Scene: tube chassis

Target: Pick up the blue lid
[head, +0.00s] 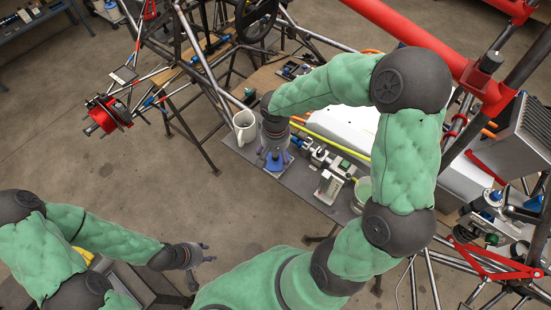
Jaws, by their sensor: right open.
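The blue lid (286,156) lies on the grey workbench, partly hidden under my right gripper. My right gripper (274,161) points down over the lid, open, with its fingers close around or just above it. I cannot tell whether they touch the lid. My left gripper (208,253) is low at the lower left, away from the bench; its fingers look spread and empty.
A white mug (244,127) stands just left of my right gripper. Chassis tubes (205,65) rise behind the bench (300,192).

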